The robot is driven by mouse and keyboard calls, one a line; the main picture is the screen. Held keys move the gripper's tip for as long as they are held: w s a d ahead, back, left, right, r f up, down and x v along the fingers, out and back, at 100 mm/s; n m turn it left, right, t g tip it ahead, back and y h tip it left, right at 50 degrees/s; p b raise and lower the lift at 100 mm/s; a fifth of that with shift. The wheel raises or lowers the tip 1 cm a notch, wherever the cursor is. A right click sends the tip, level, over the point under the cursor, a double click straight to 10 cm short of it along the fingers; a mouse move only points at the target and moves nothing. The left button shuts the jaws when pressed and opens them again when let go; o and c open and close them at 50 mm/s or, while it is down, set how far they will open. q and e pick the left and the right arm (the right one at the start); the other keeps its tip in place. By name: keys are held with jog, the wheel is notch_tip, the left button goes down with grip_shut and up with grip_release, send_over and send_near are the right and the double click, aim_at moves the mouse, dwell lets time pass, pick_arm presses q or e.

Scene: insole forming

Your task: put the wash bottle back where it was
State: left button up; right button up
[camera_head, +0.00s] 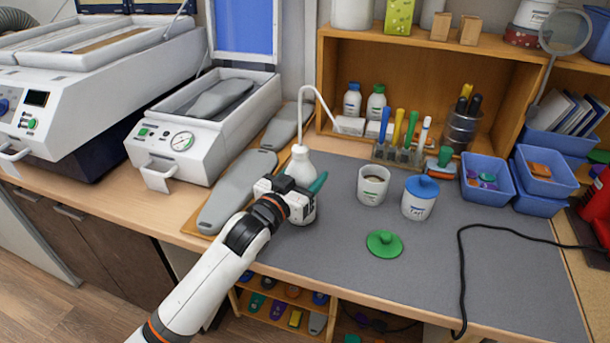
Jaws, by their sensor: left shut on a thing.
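The wash bottle (300,163) is white with a bent white spout tube rising from its top. It is upright at the left end of the grey mat (330,255), next to the grey insole forms. My left gripper (305,190) is shut on the bottle's body, with its fingers around the middle. The gripper hides part of the bottle, and I cannot tell whether its base touches the mat. My right gripper is not in view.
An open white cup (373,185), a blue-lidded jar (420,198) and a green lid (384,244) are right of the bottle. A tool rack (398,152) and blue bins (487,180) stand behind. A black cable (462,270) crosses the mat's right side.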

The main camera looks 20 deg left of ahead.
pick_arm(q)
jog(key=shift+r, duration=0.1)
jog(key=o, duration=1.3)
jog(key=shift+o, duration=0.2)
jog(key=shift+s, duration=0.15)
jog(key=b+v, duration=0.1)
jog(key=v, duration=1)
jog(key=shift+s, duration=0.4)
jog(key=shift+a, duration=0.15)
